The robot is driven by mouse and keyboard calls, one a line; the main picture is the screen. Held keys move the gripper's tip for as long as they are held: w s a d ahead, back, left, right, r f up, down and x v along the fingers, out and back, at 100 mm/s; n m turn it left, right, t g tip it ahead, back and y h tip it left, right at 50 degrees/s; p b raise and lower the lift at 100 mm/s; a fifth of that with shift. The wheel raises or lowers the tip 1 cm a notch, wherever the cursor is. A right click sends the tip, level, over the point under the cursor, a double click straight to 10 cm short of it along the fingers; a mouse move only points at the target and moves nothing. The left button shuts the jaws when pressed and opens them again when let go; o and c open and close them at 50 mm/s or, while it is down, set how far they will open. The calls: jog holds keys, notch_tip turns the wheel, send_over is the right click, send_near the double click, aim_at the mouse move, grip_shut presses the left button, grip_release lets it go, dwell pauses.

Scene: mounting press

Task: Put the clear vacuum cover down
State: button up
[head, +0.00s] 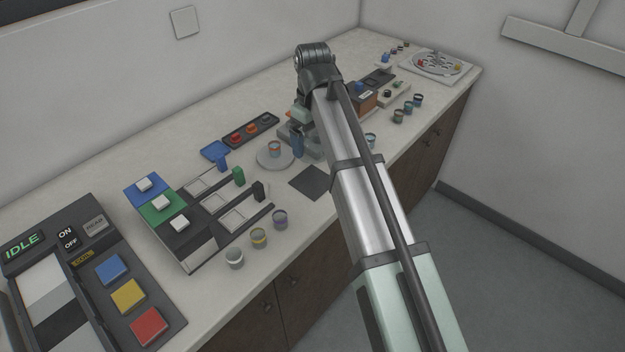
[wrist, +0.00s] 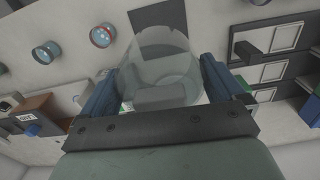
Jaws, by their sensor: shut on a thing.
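The clear vacuum cover (wrist: 158,62) is a see-through cylinder in the middle of the wrist view. My gripper (wrist: 165,78) is shut on it, with one blue finger on each side of its wall. Whether the cover touches anything below is hidden.
Several cups, one with a yellow band (head: 259,238), line the front edge. A panel with coloured switches (head: 165,213) and an IDLE console (head: 75,275) stand left. A dark tray (head: 250,131) lies behind.

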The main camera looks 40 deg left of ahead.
jog(key=shift+s+d+f+n, duration=0.1)
jog(key=shift+d+f+n, duration=0.15)
jog(key=shift+f, duration=0.35)
jog(key=shift+a+f, duration=0.1)
jog(key=shift+f, duration=4.35)
jog(key=shift+f, duration=0.15)
jog(key=o, duration=0.7)
notch_tip(320, 180, up, 12)
jog(key=shift+r, duration=0.15)
